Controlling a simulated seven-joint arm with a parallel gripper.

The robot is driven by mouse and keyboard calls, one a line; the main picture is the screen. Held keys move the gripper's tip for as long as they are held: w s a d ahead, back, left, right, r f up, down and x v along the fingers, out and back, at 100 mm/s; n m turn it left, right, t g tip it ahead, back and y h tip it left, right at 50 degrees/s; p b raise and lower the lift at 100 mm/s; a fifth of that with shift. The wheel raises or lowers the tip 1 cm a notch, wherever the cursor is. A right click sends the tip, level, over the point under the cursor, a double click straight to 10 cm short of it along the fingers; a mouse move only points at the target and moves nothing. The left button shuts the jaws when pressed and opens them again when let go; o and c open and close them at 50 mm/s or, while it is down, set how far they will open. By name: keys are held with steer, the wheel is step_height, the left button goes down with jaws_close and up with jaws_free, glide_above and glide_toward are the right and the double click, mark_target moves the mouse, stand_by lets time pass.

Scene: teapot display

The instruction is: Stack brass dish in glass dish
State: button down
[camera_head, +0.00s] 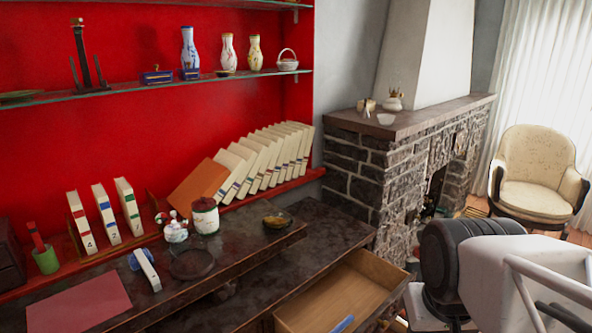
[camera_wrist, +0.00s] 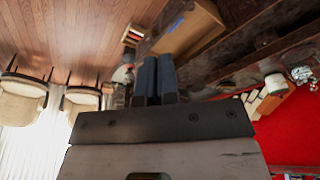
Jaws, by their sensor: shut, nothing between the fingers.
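A small brass-coloured dish (camera_head: 275,221) sits on the dark upper counter, to the right of the lidded jar. A dark rim shows around it, and I cannot tell if that is a separate dish. A round, dark, see-through dish (camera_head: 192,264), which looks like the glass dish, lies on the counter in front of the jar and appears empty. My gripper (camera_wrist: 155,75) is shut and empty in the wrist view, its two dark fingers side by side. It is away from both dishes, pointing towards the drawer side. I cannot make out either dish in the wrist view.
A cream lidded jar (camera_head: 205,216) and a small patterned pot (camera_head: 176,229) stand behind the glass dish. A white-and-blue object (camera_head: 148,269) lies to its left. Leaning books (camera_head: 245,163) line the back. An open drawer (camera_head: 340,300) juts out below the counter.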

steer(key=w+a+n+t+h, duration=0.1)
steer(key=w+a+n, duration=0.3)
steer(key=w, duration=0.6)
steer(key=w+a+n+h, duration=0.1)
steer(key=w+a+n, duration=0.2)
steer(key=w+n, duration=0.5)
steer(key=w+a+n+t+h, duration=0.1)
steer(key=w+a+n+h, duration=0.2)
steer(key=w, duration=0.9)
steer(key=w+a+f+n+t, duration=0.1)
steer(key=w+a+f+n, duration=0.4)
steer(key=a, duration=0.4)
steer(key=w+a+f+n+t+y, duration=0.1)
steer(key=w+a+f+n, duration=0.4)
steer(key=w+a, duration=0.3)
steer(key=w+a+f+n+t+y, duration=0.1)
steer(key=w+a+f+n, duration=0.4)
steer(key=a, duration=0.5)
steer(key=shift+w+a+f+n+t, duration=0.2)
steer(key=shift+w+n+t, duration=0.2)
steer(key=shift+w+n, duration=0.75)
steer(key=shift+s+d, duration=0.1)
steer(key=x, duration=0.9)
steer(key=shift+f, duration=0.2)
steer(key=w, duration=0.1)
steer(key=w+d, duration=0.1)
steer(key=w, duration=0.1)
steer(key=shift+f, duration=0.15)
steer(key=shift+w+d, duration=0.2)
steer(key=shift+w, duration=0.55)
